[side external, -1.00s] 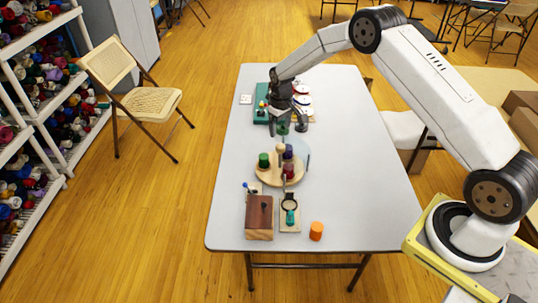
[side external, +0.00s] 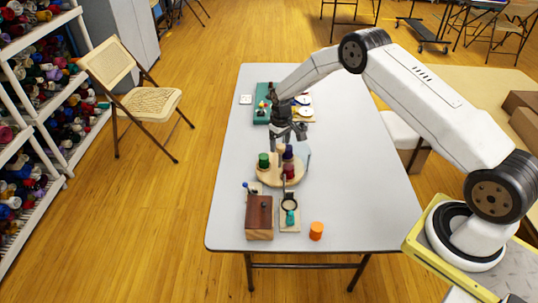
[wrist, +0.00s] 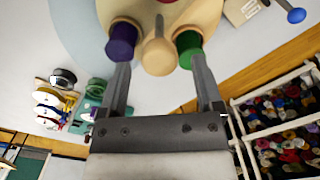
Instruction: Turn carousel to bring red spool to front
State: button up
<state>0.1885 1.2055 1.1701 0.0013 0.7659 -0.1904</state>
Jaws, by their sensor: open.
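The round wooden carousel (side external: 272,180) stands mid-table. In the side view the red spool (side external: 289,172) is on its near right part, the green spool (side external: 263,160) at left and the purple spool (side external: 288,152) at the back. My gripper (side external: 287,139) is open above the carousel's back edge and hides part of it. In the wrist view a pale wooden peg (wrist: 158,56) lies ahead between the fingers (wrist: 160,66). The purple spool (wrist: 122,38) is ahead of one finger and the green spool (wrist: 187,46) ahead of the other. Contact cannot be told.
A wooden box (side external: 259,218), a small board with a teal item (side external: 291,217) and an orange cylinder (side external: 316,231) stand nearer the front. A teal tray (side external: 262,103) and ribbon rolls (side external: 304,100) sit behind. The table's left and right sides are clear.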

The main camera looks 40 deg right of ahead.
jog(key=shift+f, duration=0.5)
grip_shut()
